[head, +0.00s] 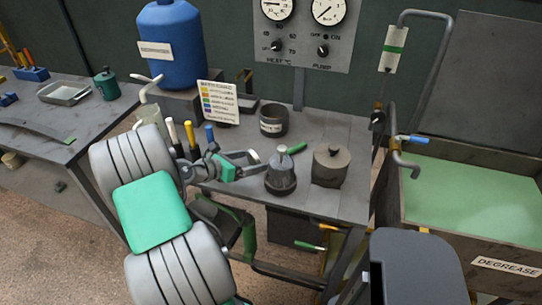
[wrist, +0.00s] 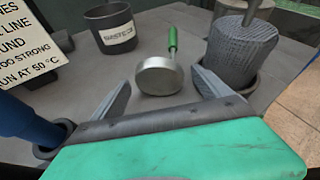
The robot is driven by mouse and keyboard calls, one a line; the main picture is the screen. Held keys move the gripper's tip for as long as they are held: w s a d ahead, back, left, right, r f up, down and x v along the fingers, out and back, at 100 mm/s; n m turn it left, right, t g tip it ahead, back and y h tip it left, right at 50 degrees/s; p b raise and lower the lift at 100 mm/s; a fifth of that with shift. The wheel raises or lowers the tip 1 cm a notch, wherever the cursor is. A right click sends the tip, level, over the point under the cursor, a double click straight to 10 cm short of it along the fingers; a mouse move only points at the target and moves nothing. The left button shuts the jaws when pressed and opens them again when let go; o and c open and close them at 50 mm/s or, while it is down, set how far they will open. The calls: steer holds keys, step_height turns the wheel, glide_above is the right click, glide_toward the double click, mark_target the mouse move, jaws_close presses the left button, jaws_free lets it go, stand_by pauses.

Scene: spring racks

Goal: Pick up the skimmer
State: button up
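The skimmer (wrist: 158,78) has a shallow round metal head and a green handle. In the wrist view it lies on the grey table just ahead of my gripper (wrist: 162,92), with its head between and slightly beyond the two fingertips and its handle pointing away. In the head view its green handle (head: 291,149) shows at the middle of the table; its round head is largely hidden behind my gripper (head: 258,163). My gripper is open and empty, low over the table.
A dark mesh cylinder in a holder (wrist: 236,50) stands close to the right finger. A labelled dark pot (wrist: 110,27) is behind left. A lidded pot (head: 331,165), sign card (head: 217,102) and upright coloured-handled tools (head: 190,134) share the table. A green-filled degrease tank (head: 470,200) is at right.

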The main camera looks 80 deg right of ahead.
steer(key=c, duration=1.6)
